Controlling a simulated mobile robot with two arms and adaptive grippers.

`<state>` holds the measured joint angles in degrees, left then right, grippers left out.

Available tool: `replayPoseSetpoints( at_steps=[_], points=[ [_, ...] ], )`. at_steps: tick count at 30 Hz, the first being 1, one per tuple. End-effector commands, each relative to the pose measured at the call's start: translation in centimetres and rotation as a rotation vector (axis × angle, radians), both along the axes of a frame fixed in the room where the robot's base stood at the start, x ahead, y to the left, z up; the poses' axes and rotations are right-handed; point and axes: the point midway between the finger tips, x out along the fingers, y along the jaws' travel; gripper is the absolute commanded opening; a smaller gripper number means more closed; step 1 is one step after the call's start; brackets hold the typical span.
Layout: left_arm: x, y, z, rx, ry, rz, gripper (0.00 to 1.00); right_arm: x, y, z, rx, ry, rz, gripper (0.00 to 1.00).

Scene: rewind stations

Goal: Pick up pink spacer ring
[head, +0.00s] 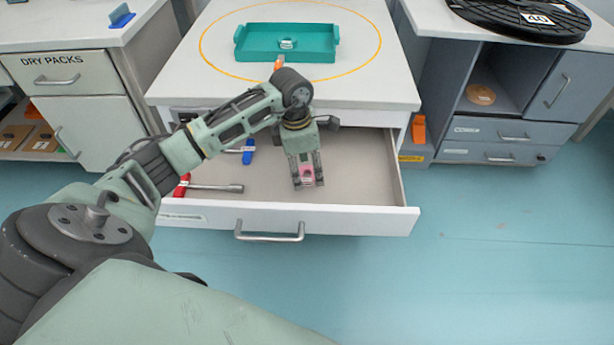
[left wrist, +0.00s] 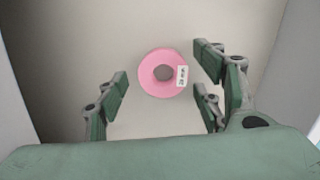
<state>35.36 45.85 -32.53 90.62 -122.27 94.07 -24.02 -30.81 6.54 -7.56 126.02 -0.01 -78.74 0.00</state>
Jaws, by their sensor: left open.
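The pink spacer ring (left wrist: 151,88) lies flat on the drawer floor, with a small white label on its right side in the left wrist view. In the head view the ring (head: 307,180) shows at the tips of my left gripper (head: 306,182), inside the open drawer (head: 345,170). My left gripper (left wrist: 160,95) is open, with its fingers on either side of the ring and apart from it in the left wrist view. My right gripper is not in view.
A red-handled tool (head: 215,187) and a blue-handled tool (head: 248,151) lie in the drawer to the left. A teal tray (head: 250,50) stands on the worktop inside a yellow circle. The drawer's right part is clear; its front wall (head: 340,218) is close to the gripper.

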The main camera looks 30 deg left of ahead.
Motion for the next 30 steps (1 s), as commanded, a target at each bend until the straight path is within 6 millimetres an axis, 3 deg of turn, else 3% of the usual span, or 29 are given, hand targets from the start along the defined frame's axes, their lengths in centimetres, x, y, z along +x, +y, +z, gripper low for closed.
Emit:
replayPoseSetpoints(
  at_steps=[9,24,30],
  points=[
    [0.09,-0.05,-0.61,0.0,-0.001,0.0,0.62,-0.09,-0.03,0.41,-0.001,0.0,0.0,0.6],
    [0.07,-0.05,-0.59,0.0,-0.001,0.0,0.18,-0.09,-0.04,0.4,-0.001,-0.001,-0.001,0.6],
    [0.08,-0.05,-0.57,0.0,-0.001,0.0,0.16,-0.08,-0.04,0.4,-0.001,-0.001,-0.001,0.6]
  ],
)
